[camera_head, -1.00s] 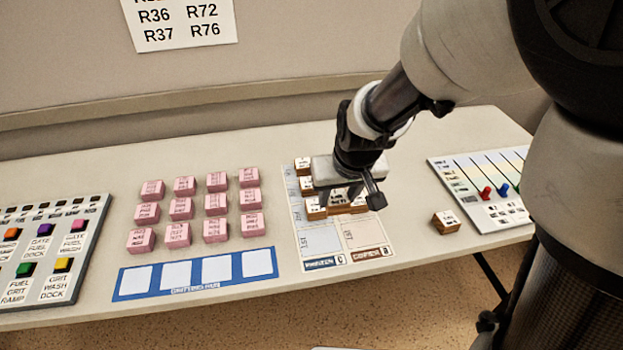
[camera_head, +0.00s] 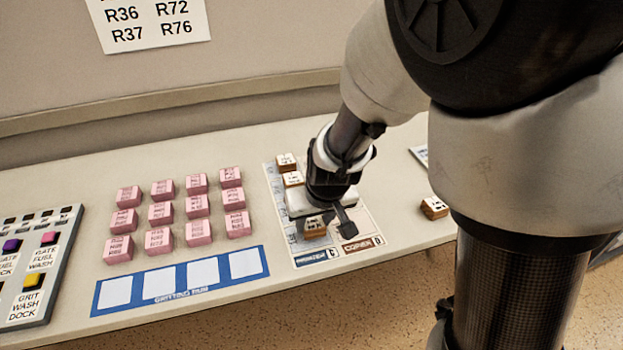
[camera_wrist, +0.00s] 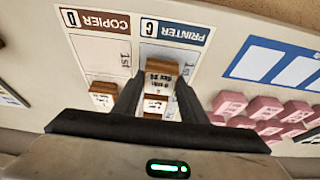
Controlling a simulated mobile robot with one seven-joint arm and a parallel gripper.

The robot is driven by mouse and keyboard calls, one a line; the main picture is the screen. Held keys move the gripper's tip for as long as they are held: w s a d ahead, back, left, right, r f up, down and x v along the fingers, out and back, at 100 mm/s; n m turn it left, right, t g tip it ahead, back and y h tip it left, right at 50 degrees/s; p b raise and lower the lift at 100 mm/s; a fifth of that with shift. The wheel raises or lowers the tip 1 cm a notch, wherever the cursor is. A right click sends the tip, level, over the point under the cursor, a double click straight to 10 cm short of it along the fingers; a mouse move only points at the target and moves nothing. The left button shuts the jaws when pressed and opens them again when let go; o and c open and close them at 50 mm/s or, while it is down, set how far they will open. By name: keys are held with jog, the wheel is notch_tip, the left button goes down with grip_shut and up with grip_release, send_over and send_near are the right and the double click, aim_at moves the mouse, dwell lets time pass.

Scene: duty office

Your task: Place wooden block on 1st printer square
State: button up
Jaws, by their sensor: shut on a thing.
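My gripper (camera_head: 313,228) is shut on a wooden block (camera_head: 315,227) with dark print on a white top. The block is over the front part of the printer column, near the blue printer label (camera_head: 317,257). In the wrist view, my gripper (camera_wrist: 157,88) has the block (camera_wrist: 160,70) between its fingers, and it partly covers the printer square (camera_wrist: 150,54) marked 1st. I cannot tell whether the block touches the sheet. Another wooden block (camera_wrist: 155,103) shows just behind it in the printer column.
A wooden block (camera_wrist: 103,94) sits in the copier column beside my gripper. Two wooden blocks (camera_head: 285,162) (camera_head: 293,179) stand farther back on the sheet. Another wooden block (camera_head: 434,207) lies alone at the right. Several pink blocks (camera_head: 197,205) and a blue strip (camera_head: 180,282) are left.

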jog(key=shift+f, duration=0.55)
jog(key=shift+f, duration=0.2)
jog(key=o, duration=1.1)
jog(key=shift+c, duration=0.2)
jog(key=p+v, duration=0.7)
jog(key=v, duration=0.5)
jog(key=s+d+r+m, duration=0.1)
jog(key=s+d+r, duration=0.4)
jog(key=s+r, duration=0.1)
jog(key=s+d+r+m+t+h, duration=0.1)
jog(key=s+d+r+m, duration=0.1)
jog(key=s+d+r, duration=0.4)
notch_tip(320, 180, up, 4)
jog(key=shift+s+d+f, duration=0.15)
jog(key=shift+d+f, duration=0.05)
